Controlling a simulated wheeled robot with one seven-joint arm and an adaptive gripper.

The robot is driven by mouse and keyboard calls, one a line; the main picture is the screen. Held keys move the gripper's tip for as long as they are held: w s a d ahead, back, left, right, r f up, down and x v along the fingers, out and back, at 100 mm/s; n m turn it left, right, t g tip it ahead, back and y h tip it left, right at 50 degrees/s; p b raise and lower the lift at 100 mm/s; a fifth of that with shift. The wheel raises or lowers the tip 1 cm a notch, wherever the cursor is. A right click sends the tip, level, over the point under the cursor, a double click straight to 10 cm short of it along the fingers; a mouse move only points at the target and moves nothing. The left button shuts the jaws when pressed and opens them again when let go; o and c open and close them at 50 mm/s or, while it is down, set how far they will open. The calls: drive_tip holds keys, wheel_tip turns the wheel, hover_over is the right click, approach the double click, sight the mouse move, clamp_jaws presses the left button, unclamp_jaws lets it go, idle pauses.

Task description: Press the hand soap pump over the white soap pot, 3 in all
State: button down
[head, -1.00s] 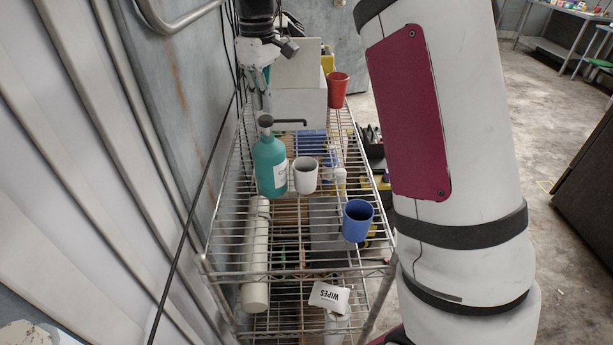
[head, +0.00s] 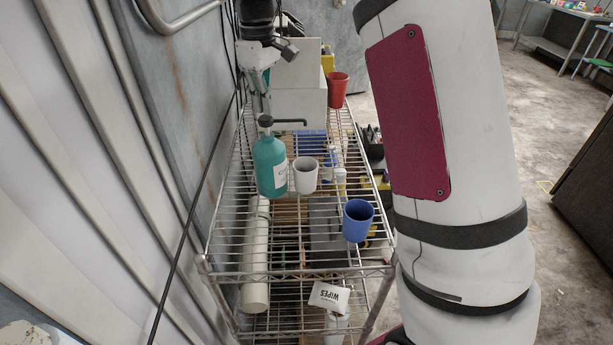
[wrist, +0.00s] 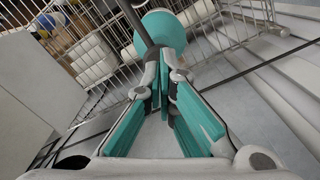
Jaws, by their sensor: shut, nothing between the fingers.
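The teal hand soap bottle (head: 270,166) stands upright on the wire shelf, with a dark pump (head: 266,121) whose spout points right. It also shows in the wrist view as a teal round shape (wrist: 172,29) beyond my fingertips. The white soap pot (head: 305,178) stands just right of the bottle, its open top below the spout's end in the picture. My gripper (head: 262,107) is shut and empty, pointing down just above the pump head. In the wrist view its teal-padded fingers (wrist: 165,68) meet near the pump; whether they touch it I cannot tell.
A blue cup (head: 357,221) stands at the front right of the wire shelf (head: 300,272), and a red cup (head: 338,90) at the back beside white boxes (head: 298,106). A wipes pack (head: 328,297) lies on a lower level. A wall runs close on the left.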

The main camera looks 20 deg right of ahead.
sight(265, 117)
drive_tip(key=shift+f, duration=1.6)
drive_tip(key=shift+r, duration=1.85)
drive_tip(key=shift+f, duration=0.1)
drive_tip(key=shift+f, duration=1.75)
drive_tip(key=shift+r, duration=1.85)
